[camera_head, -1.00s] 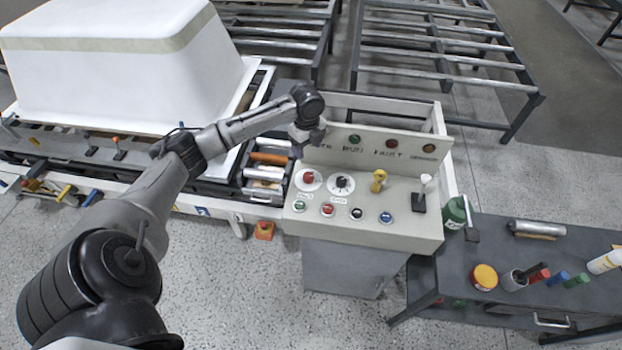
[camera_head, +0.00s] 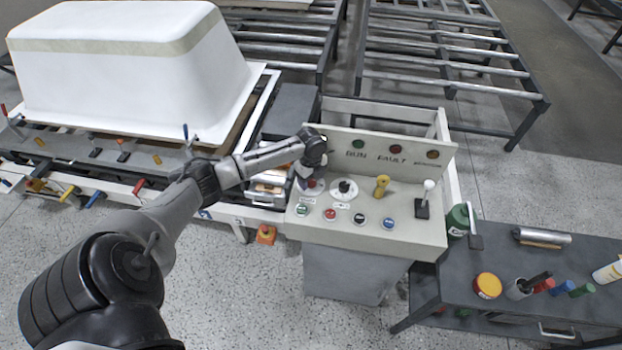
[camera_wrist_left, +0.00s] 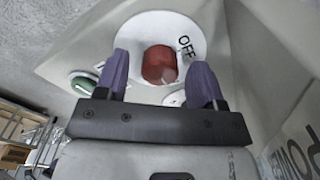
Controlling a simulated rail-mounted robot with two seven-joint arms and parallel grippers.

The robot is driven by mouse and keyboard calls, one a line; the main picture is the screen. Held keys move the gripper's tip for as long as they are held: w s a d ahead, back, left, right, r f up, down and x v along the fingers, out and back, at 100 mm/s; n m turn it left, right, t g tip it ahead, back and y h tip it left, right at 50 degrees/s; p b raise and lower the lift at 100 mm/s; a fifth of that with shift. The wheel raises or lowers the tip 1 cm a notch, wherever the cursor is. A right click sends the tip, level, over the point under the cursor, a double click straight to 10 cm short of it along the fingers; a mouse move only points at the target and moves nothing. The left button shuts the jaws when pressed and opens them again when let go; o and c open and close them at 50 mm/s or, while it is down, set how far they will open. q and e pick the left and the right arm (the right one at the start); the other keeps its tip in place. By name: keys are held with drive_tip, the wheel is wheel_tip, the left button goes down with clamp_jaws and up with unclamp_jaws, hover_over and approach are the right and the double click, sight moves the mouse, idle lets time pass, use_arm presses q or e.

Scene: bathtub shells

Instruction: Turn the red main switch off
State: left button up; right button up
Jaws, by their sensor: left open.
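The red main switch (camera_wrist_left: 159,65) is a round red knob on a white disc with the printed word OFF beside it, seen in the left wrist view. In the head view it is mostly hidden under my left gripper, at the left end of the control panel (camera_head: 400,236). My left gripper (camera_head: 309,178) is open and points down at the switch. In the wrist view its two purple fingers stand on either side of the red knob, with gaps showing; I cannot tell how deep they reach. My right gripper is not in view.
Beside the switch are a black rotary knob (camera_head: 344,187), a yellow key-like knob (camera_head: 381,185) and a white-tipped lever (camera_head: 424,198). Coloured buttons line the front, including a green one (camera_head: 302,209). An upright lamp panel (camera_head: 385,153) stands behind. A white tub (camera_head: 120,70) is at left.

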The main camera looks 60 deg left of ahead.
use_arm(q)
drive_tip(key=shift+f, duration=0.1)
drive_tip(key=c, duration=0.9)
drive_tip(key=shift+r+n+p, duration=0.2)
drive_tip(key=shift+n+p, duration=0.1)
drive_tip(key=shift+p, duration=0.35)
drive_tip(key=n+p, duration=0.5)
drive_tip(key=p, duration=0.1)
drive_tip(key=shift+n+p, duration=0.3)
drive_tip(key=shift+n, duration=0.1)
drive_tip(key=n+p, duration=0.4)
drive_tip(key=n, duration=0.1)
drive_tip(key=shift+d+n, duration=0.1)
drive_tip(key=shift+n, duration=0.2)
drive_tip(key=n+p, duration=0.2)
drive_tip(key=n, duration=0.2)
drive_tip(key=shift+f, duration=0.1)
drive_tip(key=shift+n+p, duration=0.4)
drive_tip(key=shift+n, duration=0.4)
drive_tip(key=shift+f+n, duration=0.1)
drive_tip(key=shift+n, duration=0.2)
